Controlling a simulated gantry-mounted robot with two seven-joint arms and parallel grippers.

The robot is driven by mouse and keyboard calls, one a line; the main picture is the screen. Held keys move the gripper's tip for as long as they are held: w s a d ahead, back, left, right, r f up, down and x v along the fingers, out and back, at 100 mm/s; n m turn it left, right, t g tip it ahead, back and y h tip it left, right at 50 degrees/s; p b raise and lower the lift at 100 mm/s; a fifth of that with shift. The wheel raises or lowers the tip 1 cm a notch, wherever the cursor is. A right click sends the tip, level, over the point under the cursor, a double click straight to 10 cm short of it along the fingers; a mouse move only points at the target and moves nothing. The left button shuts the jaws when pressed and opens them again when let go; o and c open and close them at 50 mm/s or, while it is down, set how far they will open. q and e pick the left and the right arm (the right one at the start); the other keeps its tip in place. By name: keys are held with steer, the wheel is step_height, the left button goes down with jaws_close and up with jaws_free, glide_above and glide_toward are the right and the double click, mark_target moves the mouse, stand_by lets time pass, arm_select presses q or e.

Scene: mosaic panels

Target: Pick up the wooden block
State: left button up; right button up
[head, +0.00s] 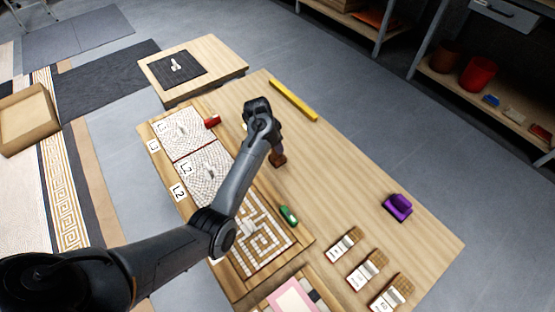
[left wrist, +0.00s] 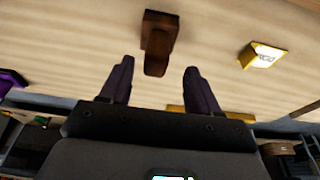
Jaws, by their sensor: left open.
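A dark brown wooden block (head: 279,160) stands on the light wooden table, just below my left gripper (head: 274,146) in the head view. In the left wrist view the block (left wrist: 158,32) appears ahead of the left gripper (left wrist: 158,64), in line with the gap between its two fingers. The fingers are apart and nothing is held between them. The gripper partly covers the block in the head view. My right gripper is in neither view.
A yellow bar (head: 293,100) lies near the table's far edge, and a purple object (head: 398,207) sits to the right. Mosaic panels (head: 185,134) lie left, with red (head: 212,121) and green (head: 289,215) items nearby. A yellow-and-white item (left wrist: 263,55) is near the block. The table's middle right is clear.

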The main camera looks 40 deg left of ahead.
arm_select(q)
steer(key=shift+w+f+b, duration=0.25)
steer(key=shift+f+b, duration=0.1)
steer(key=shift+f, duration=0.15)
steer(key=b+x, duration=0.1)
steer(key=x, duration=0.1)
steer(key=b+x, duration=0.2)
steer(key=shift+d, duration=0.4)
steer(key=shift+w+f+b, duration=0.15)
steer(key=shift+f+b, duration=0.05)
steer(key=shift+b, duration=0.1)
steer(key=shift+a, duration=0.1)
steer(key=c, duration=1)
steer(key=shift+c, duration=0.2)
steer(key=shift+r, duration=0.1)
